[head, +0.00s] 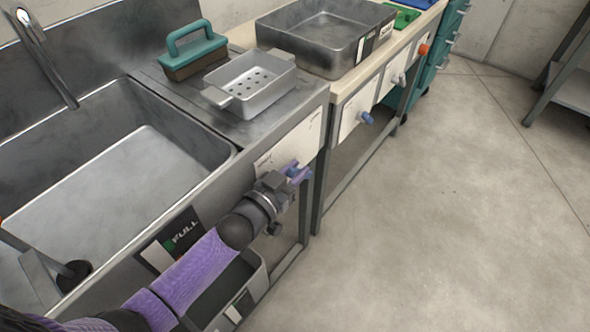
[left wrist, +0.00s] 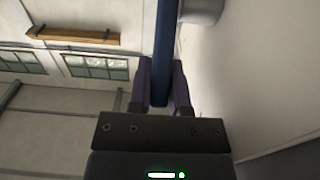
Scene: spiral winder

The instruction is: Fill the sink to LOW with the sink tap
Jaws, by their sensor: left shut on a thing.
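The sink (head: 110,100) is a steel basin on the left in the head view, with a pale flat bottom; I cannot tell whether it holds water. A metal tap spout (head: 45,60) reaches over it from the back. A dark label reading FULL (head: 180,238) is on the sink's front. My left gripper (head: 296,172) is at a white plate (head: 282,148) on the front, right of the basin. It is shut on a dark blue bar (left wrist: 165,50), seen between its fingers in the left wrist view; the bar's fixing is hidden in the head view. My right gripper is not in view.
A teal-handled brush (head: 192,50) and a perforated metal tray (head: 252,84) stand on the drainboard. A large metal pan (head: 325,35) is on the bench beyond, whose front has a blue knob (head: 367,118) and an orange knob (head: 423,50).

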